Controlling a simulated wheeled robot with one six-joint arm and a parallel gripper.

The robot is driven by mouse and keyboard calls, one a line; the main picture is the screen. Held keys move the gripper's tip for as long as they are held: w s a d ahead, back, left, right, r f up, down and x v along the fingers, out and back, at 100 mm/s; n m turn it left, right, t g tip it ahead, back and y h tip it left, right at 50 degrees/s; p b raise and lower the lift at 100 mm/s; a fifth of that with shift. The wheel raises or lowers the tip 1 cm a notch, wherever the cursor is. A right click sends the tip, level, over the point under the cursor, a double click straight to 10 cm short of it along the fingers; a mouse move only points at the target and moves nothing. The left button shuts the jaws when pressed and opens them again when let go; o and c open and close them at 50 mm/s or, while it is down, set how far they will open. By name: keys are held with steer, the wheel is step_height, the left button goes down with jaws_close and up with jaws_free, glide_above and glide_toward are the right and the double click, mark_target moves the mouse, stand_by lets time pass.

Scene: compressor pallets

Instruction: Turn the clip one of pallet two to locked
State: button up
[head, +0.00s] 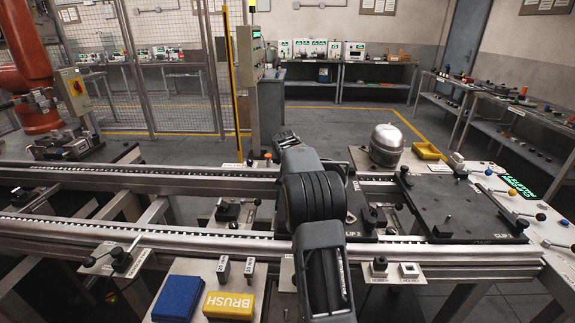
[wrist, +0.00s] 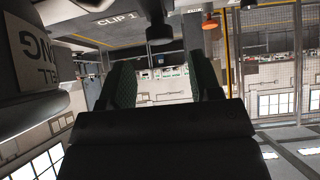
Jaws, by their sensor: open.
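In the wrist view my gripper (wrist: 160,65) is open, its two green-padded fingers apart with nothing seen between them. A dark plate with a "CLIP 1" label (wrist: 117,20) shows at the top of that view. A dark round knob (wrist: 158,33) stands beside the label, just beyond the fingertips and lined up with the gap. I take it as clip one; its locked or unlocked position cannot be told. No pallet number beside this clip is readable.
A silver domed housing (head: 386,144) stands behind the rails, right of my arm; a labelled housing (wrist: 30,55) is close at the left in the wrist view. A dark pallet plate (head: 455,205) lies at the right. Blue (head: 178,298) and yellow BRUSH (head: 229,305) blocks lie in front.

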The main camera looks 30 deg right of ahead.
steer(key=shift+x, duration=3)
jaws_close()
